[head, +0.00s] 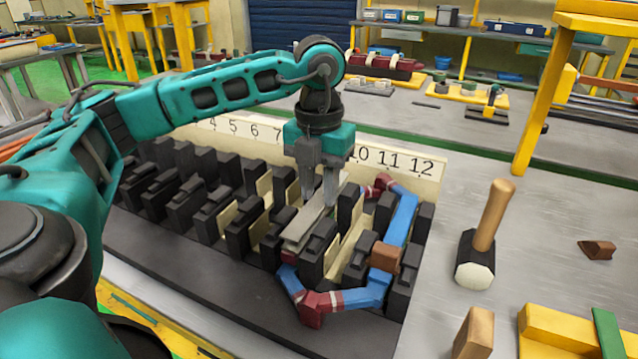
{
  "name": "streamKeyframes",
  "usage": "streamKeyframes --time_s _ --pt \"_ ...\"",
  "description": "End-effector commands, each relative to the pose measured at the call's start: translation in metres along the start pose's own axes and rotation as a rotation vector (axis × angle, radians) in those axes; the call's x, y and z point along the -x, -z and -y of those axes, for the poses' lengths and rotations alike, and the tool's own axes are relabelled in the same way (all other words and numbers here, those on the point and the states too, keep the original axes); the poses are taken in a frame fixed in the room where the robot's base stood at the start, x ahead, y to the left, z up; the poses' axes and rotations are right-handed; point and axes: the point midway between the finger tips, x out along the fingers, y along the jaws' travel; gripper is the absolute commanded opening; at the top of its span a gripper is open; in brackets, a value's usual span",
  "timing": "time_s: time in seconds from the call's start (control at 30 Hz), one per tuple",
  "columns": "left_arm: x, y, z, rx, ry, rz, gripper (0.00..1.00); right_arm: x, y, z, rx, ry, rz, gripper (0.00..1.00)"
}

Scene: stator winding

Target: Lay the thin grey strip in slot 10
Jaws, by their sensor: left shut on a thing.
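The black toothed stator block (160,262) stands on the table, with a numbered strip (424,168) along its back edge. Numbers 4 to 7 and 10 to 12 show; 8 and 9 are hidden behind my left gripper. My left gripper (319,190) points down and is shut on the thin grey strip (305,226). The strip runs lengthwise along the slots, left of the number 10, at about the height of the tooth tops. I cannot tell whether it touches the teeth. My right gripper is not in view.
A blue and red coil (400,225) loops around teeth at the block's right end. A wooden-handled mallet (482,240) stands to the right, with a small brown block (597,249) beyond it. A wooden block (474,335) and a yellow fixture (555,332) are at front right.

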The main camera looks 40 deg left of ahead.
Motion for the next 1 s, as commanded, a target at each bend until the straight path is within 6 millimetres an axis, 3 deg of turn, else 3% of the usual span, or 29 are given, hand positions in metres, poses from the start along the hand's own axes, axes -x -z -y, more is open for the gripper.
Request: streamKeyframes --time_s 1.0 --pt "-0.0097 -0.0003 0.0002 0.000 0.000 0.000 0.00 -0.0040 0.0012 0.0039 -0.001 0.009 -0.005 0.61"
